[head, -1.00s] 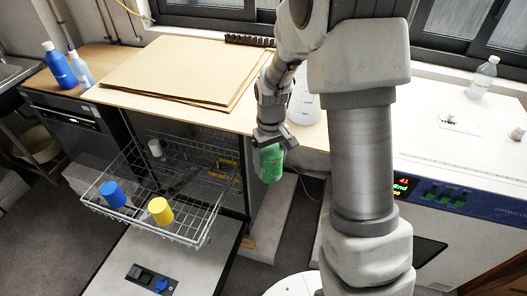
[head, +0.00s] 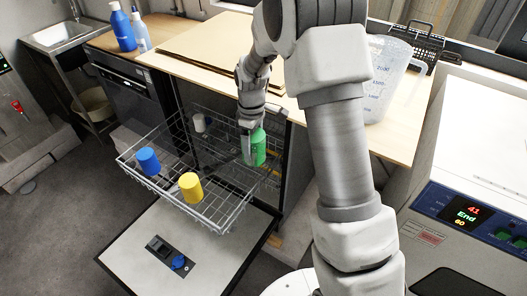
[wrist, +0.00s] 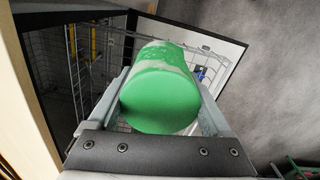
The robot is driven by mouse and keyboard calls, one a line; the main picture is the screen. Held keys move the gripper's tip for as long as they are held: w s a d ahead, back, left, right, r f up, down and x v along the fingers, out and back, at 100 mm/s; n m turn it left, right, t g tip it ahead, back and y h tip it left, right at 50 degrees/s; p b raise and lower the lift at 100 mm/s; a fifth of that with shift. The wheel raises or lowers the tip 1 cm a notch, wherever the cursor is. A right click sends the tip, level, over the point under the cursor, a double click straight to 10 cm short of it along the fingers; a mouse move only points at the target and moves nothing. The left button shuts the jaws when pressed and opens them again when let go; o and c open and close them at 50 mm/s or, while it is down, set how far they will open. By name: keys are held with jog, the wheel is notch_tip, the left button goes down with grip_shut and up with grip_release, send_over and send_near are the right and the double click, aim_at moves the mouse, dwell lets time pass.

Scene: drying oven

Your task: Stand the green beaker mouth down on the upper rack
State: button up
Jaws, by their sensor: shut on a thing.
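The green beaker (head: 258,148) is held by my gripper (head: 248,140), near the right side of the pulled-out upper rack (head: 222,222). In the wrist view the green beaker (wrist: 163,95) sits between the two fingers (wrist: 162,85), with a round, closed green end facing the camera. Its mouth is hidden. In the head view it overlaps the rack's right rear part; I cannot tell its height above the wires. The rack also shows behind the beaker in the wrist view (wrist: 75,70).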

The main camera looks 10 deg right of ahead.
jog(key=w+a+f+n+b, duration=0.3)
jog(key=a+f+n+b, duration=0.1)
jog(key=f+n+b, duration=0.2)
jog(key=w+a+f+n+b, duration=0.3)
jog(key=f+n+b, duration=0.3)
jog(key=f, duration=0.3)
jog(key=shift+w+a+n, duration=0.4)
jog(key=shift+w+n, duration=0.05)
jog(key=shift+n, duration=0.15)
jog(key=shift+f+b, duration=1.55)
jog(key=shift+f, duration=1.7)
jog(key=shift+f, duration=0.25)
jog(key=o, duration=1.3)
jog(key=shift+c, duration=0.2)
